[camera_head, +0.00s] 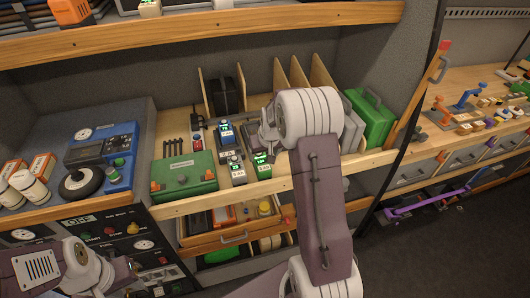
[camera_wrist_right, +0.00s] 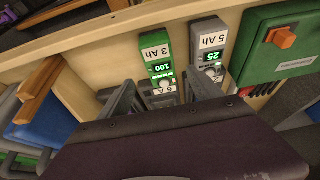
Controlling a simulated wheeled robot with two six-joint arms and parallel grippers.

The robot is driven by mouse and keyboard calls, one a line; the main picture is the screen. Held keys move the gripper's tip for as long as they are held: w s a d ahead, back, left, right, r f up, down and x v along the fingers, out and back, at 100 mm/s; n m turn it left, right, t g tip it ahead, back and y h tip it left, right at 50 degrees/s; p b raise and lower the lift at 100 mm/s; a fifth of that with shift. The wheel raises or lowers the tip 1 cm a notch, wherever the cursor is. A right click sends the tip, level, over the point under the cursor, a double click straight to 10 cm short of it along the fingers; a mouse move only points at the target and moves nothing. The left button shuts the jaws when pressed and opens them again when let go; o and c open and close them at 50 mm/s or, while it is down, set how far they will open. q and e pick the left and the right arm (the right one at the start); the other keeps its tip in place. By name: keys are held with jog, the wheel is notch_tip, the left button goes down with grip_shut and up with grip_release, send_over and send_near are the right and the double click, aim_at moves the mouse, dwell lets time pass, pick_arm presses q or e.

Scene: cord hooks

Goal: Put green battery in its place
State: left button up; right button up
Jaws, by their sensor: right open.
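The green battery (camera_wrist_right: 157,45), labelled 3 Ah with a green 100 display, sits at the shelf's front in the right wrist view. It also shows in the head view (camera_head: 263,172). Its inner end meets a grey unit marked 6 A (camera_wrist_right: 160,100); whether it is latched I cannot tell. My right gripper (camera_wrist_right: 163,88) is open, its fingers on either side of the battery's inner end. In the head view my right gripper (camera_head: 263,138) is partly hidden by its wrist. My left gripper (camera_head: 85,275) is at the bottom left, its fingers unclear.
A grey 5 Ah battery (camera_wrist_right: 209,40) reading 25 stands close beside the green one. A blue-display battery (camera_head: 225,132) sits behind. A green case (camera_head: 183,174) lies left, and another green case (camera_head: 370,118) stands right. Wooden dividers (camera_head: 298,75) rise at the back.

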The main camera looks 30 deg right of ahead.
jog(key=s+a+n+g, duration=0.1)
jog(key=s+a, duration=0.6)
jog(key=s, duration=0.4)
jog(key=s+a+n+g+y, duration=0.1)
jog(key=s+a+g, duration=0.1)
jog(key=s+a, duration=0.5)
jog(key=s, duration=0.4)
jog(key=shift+s+a+f+n+b, duration=0.25)
jog(key=shift+s+a+n+b, duration=0.05)
jog(key=shift+a, duration=0.1)
jog(key=shift+w+d, duration=0.1)
